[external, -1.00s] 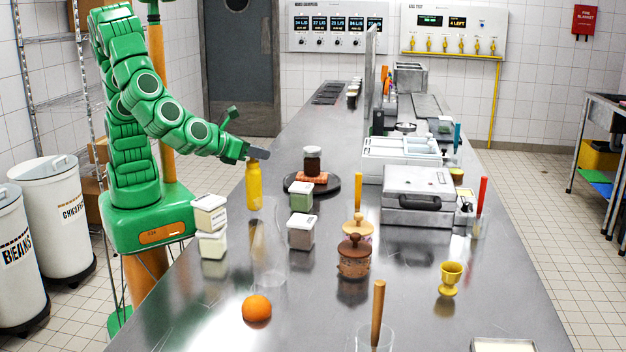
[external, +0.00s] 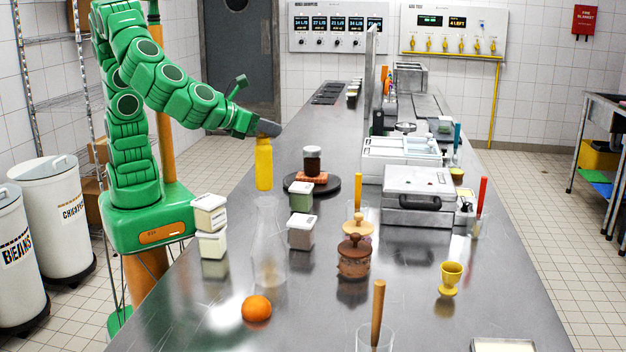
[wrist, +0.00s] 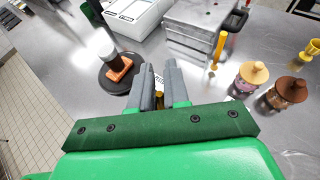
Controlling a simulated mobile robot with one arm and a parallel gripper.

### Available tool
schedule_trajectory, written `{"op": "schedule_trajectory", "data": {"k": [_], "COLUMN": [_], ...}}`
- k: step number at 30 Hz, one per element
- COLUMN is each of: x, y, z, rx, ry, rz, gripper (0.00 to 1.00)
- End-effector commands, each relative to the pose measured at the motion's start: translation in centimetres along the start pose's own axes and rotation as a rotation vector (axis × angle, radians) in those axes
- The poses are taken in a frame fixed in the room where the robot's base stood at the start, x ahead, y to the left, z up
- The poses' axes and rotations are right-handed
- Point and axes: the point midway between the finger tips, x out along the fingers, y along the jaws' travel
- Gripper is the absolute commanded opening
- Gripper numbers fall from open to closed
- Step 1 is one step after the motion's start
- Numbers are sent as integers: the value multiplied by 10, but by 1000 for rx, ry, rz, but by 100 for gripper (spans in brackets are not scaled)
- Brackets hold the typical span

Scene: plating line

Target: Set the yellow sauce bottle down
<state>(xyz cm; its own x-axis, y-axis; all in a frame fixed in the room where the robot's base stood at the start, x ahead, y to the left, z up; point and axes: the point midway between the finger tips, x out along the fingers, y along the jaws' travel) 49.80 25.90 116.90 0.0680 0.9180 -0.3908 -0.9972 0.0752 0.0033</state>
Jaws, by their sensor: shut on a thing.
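The yellow sauce bottle (external: 264,165) hangs upright from my gripper (external: 268,130) in the external view, near the left edge of the steel counter and left of the round dark board. Its lower end appears raised above the counter. In the wrist view my gripper (wrist: 160,98) has its grey fingers close together around the bottle, and only a small yellow part of the bottle (wrist: 160,96) shows between them. The rest of the bottle is hidden by the fingers and my wrist.
A dark round board (external: 326,188) with a brown jar (external: 312,160) stands right of the bottle. A clear glass flask (external: 268,245), a green-filled tub (external: 301,196) and stacked white tubs (external: 210,218) are nearer. Bare counter (external: 290,125) lies behind.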

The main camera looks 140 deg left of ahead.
Motion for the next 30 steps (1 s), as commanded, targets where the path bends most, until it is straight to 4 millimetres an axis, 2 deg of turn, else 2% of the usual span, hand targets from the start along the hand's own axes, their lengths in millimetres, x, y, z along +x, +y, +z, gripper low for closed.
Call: {"op": "schedule_trajectory", "data": {"k": [1, 12, 30], "x": [-1, -2, -1], "y": [-14, -106, -240], "z": [2, 7, 8], "rx": [0, 29, 73], "ry": [0, 7, 9], "rz": [-10, -74, -177], "gripper": [0, 0, 0]}}
